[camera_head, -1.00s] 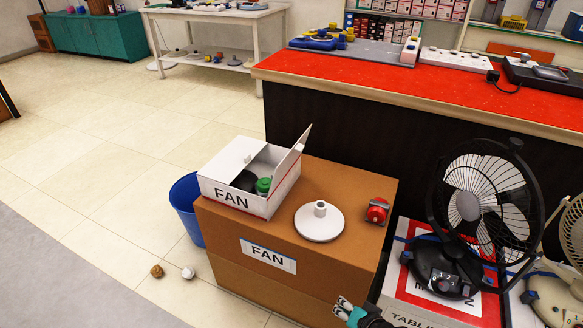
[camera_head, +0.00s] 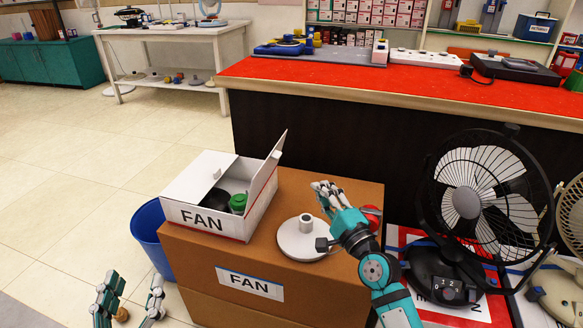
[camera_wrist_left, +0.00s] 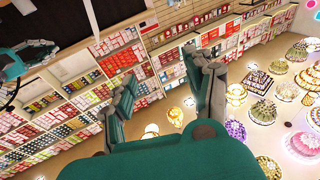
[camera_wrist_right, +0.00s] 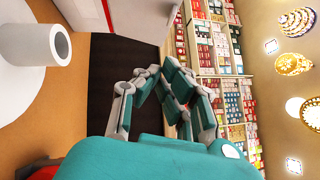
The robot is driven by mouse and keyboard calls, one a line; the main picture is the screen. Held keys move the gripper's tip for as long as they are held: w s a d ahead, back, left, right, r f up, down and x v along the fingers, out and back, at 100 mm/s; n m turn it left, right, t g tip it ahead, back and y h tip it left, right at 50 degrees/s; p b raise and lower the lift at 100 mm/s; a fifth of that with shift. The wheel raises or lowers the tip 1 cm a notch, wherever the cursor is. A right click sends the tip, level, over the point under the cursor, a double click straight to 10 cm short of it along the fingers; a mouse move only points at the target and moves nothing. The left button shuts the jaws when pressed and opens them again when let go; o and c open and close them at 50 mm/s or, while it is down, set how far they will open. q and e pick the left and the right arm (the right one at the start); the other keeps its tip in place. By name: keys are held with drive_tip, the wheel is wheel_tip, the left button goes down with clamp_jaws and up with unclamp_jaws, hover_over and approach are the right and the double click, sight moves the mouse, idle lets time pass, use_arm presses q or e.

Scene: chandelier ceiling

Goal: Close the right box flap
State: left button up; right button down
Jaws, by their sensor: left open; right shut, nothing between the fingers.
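A white box (camera_head: 203,219) marked FAN stands on a large brown carton (camera_head: 330,292). Its left flap (camera_head: 203,168) lies over the left part of the opening. Its right flap (camera_head: 265,175) stands up, tilted outward to the right. A green item (camera_head: 238,203) and a dark one show inside. My right gripper (camera_head: 324,188) is shut and empty, to the right of the raised flap and apart from it. In the right wrist view its fingers (camera_wrist_right: 163,70) are together. My left gripper (camera_head: 135,295) is open and empty, low at the front left, away from the box.
A white round base (camera_head: 303,243) with an upright stub stands on the carton beside my right arm. A red object (camera_head: 373,213) is partly hidden behind that arm. A blue bin (camera_head: 150,232) is left of the carton. A black fan (camera_head: 470,200) stands at right. The red counter (camera_head: 400,92) is behind.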

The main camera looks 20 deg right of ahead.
use_arm(q)
wheel_tip(320, 180, up, 6)
drive_tip(key=s+t+h+b, duration=0.1)
drive_tip(key=s+t, duration=0.1)
drive_tip(key=t, duration=0.2)
drive_tip(key=shift+s+d+h, duration=0.15)
drive_tip(key=shift+h, duration=0.15)
use_arm(e)
drive_tip(key=w+a+r, duration=0.2)
drive_tip(key=w+a, duration=0.2)
drive_tip(key=w, duration=0.5)
drive_tip(key=shift+a, duration=0.2)
drive_tip(key=shift+w+r, duration=0.1)
drive_tip(key=shift+r, duration=0.05)
